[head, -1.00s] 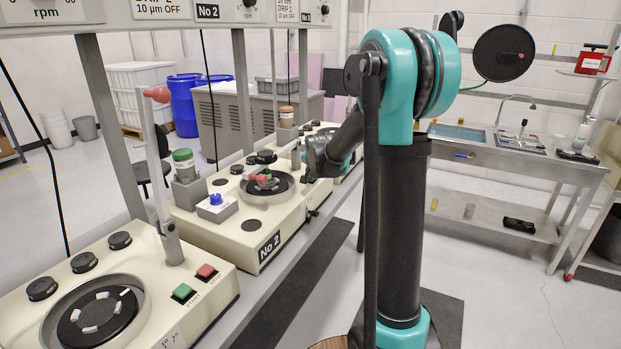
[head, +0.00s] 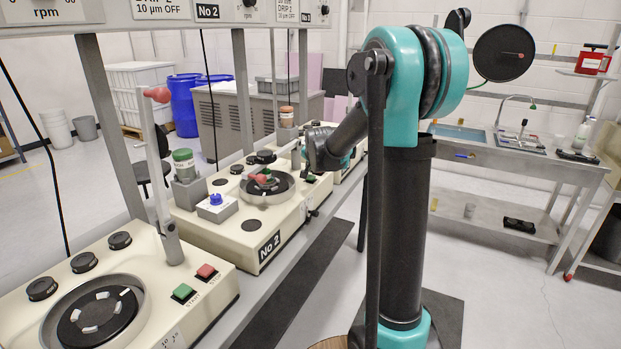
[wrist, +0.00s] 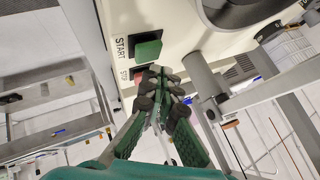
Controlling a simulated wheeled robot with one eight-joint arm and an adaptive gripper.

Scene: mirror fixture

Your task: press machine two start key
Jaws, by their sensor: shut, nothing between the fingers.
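Machine two (head: 230,238) is the cream unit with the "No 2" plate (head: 269,246) in the head view. Its green start key (head: 311,178) shows small beside my wrist. In the wrist view the green start key (wrist: 148,48) lies beside the word START, and a red stop key (wrist: 143,73) is partly hidden by my fingertips. My gripper (wrist: 157,76) is shut and empty, its tips over the stop key's side and apart from the green key in the picture. I cannot tell the gap in depth. In the head view my fingers are mostly hidden.
Another cream machine (head: 195,318) with green and red keys stands nearer at left. Machine two carries a round black platen (head: 283,190) and a small box with a blue knob (head: 216,207). Grey posts (head: 242,90) rise along the bench. A sink bench (head: 470,150) stands at right.

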